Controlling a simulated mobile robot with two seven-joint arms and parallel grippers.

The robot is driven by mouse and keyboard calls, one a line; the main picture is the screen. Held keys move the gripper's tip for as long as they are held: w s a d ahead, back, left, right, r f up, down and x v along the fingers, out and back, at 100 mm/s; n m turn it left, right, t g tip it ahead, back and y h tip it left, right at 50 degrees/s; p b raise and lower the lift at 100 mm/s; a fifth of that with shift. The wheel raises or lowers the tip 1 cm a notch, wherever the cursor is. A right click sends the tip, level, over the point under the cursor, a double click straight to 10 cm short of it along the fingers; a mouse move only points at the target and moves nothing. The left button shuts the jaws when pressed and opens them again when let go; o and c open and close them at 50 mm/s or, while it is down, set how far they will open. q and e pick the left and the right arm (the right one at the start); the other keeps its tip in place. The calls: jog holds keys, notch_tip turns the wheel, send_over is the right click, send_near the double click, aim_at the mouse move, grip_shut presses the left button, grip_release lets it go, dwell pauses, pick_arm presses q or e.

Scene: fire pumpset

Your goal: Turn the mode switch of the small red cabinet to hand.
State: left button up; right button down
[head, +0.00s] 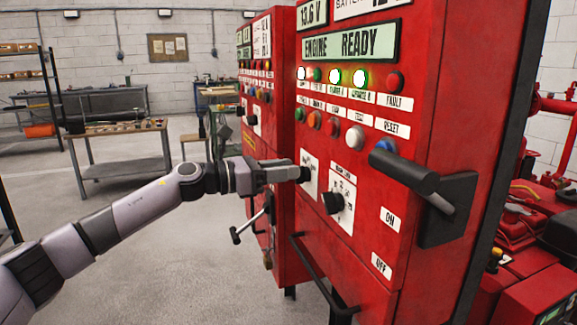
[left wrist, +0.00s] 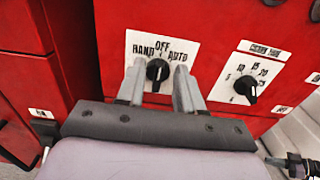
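The red cabinet (head: 375,165) in front of me has an "ENGINE READY" display. Its mode switch is a black knob (left wrist: 157,70) on a white plate marked HAND at left, OFF at top and AUTO at right. I cannot tell for sure which mark the knob points at. My left gripper (left wrist: 160,88) is open, with one finger at each side of the knob; contact cannot be told. In the head view the left gripper (head: 291,174) reaches the panel from the left, at the mode switch plate (head: 311,168). My right gripper is in neither view.
A second black knob (head: 333,202) with a number scale sits right of the mode switch. A large black handle (head: 425,180) sticks out at the cabinet's right. Another red cabinet (head: 262,130) stands close at left, its lever (head: 247,228) jutting out. A black rail (head: 315,275) is below.

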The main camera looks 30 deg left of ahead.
pick_arm(q)
jog(key=shift+w+d, duration=0.4)
jog(key=shift+w, duration=0.05)
grip_shut()
